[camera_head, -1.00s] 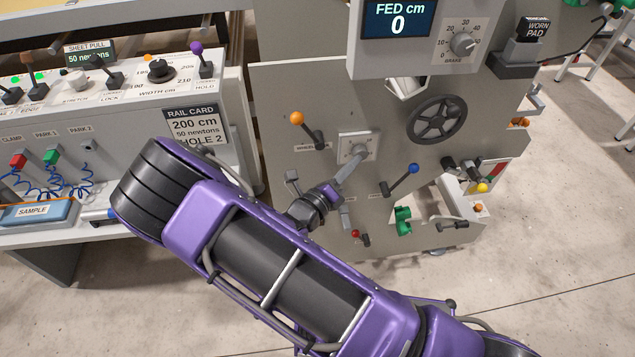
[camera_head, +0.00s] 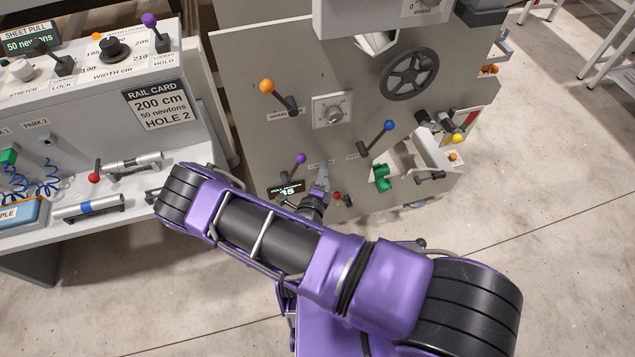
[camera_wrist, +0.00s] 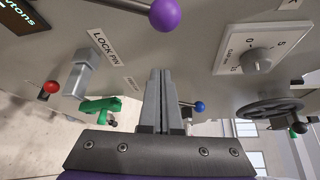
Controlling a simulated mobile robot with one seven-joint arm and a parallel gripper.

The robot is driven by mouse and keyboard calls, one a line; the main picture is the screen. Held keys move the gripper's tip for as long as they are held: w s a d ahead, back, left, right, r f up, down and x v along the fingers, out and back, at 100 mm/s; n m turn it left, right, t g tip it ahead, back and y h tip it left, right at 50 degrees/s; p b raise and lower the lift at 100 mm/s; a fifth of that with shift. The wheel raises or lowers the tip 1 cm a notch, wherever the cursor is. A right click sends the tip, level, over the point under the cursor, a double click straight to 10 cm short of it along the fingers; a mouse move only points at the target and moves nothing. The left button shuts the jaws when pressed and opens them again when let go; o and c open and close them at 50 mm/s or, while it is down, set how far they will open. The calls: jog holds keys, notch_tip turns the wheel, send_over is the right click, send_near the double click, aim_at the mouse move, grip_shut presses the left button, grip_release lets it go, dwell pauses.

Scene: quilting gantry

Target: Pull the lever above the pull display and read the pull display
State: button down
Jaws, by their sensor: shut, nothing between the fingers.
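The small dark pull display (camera_head: 287,190) sits low on the grey panel. It shows white digits that look like 15 or 45, partly hidden by my arm. It also shows at the top left corner of the wrist view (camera_wrist: 20,16), cut off, with "newtons" legible. The lever with a purple knob (camera_head: 300,158) stands just above it; its knob is at the top of the wrist view (camera_wrist: 165,15). My gripper (camera_head: 323,166) is shut and empty, to the right of that knob and apart from it. Its closed fingers (camera_wrist: 160,80) point at the panel.
An orange-knobbed lever (camera_head: 267,87), a dial (camera_head: 333,112), a blue-knobbed lever (camera_head: 389,126) and a black handwheel (camera_head: 409,74) stick out around the gripper. A red knob (camera_head: 338,196) and green handle (camera_head: 381,178) are lower right. A rail card (camera_head: 158,104) reads 200 cm, 50 newtons, hole 2.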

aim_at(294, 170)
jog(key=a, duration=0.3)
jog(key=shift+w+a+r, duration=0.3)
jog(key=shift+w+r, duration=0.1)
jog(key=shift+a, duration=0.1)
jog(key=shift+s+a+r+b, duration=0.1)
jog(key=shift+a+r+b, duration=0.05)
jog(key=shift+a+b, duration=0.15)
